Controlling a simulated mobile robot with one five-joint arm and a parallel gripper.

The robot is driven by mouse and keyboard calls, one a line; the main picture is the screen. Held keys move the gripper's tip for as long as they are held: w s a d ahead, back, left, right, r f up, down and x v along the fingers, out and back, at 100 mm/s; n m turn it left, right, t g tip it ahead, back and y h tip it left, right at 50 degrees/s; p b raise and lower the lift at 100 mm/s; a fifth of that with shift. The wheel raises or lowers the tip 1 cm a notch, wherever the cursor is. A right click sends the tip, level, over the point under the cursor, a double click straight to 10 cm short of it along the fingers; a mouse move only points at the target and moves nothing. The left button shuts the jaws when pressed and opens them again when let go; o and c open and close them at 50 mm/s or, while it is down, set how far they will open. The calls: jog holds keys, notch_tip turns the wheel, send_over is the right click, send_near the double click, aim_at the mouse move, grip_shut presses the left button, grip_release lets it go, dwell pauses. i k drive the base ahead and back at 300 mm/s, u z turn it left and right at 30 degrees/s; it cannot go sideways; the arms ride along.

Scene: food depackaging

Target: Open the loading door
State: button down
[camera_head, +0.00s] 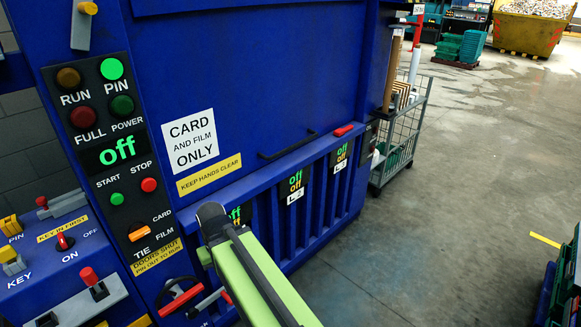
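The loading door appears to be the large blue panel (270,70) with the "CARD AND FILM ONLY" sign; it looks shut. A black bar handle (288,146) runs along its lower edge, with a small red piece (344,130) to the right. My green arm reaches up from the bottom. Its dark end, my gripper (212,222), is in front of the ribbed lower section, left of and below the handle and apart from it in the picture. The fingers are not clear, so I cannot tell open from shut.
The control panel (122,160) at left reads "off", with the PIN light green. A key switch box (62,242) and red-knobbed levers (95,285) are at lower left. A wire cart (405,130) stands right of the machine. The floor (450,190) at right is mostly clear.

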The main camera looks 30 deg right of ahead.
aim_at(230, 89)
jog(key=z, duration=0.15)
jog(key=i, duration=1.5)
jog(key=u, duration=0.05)
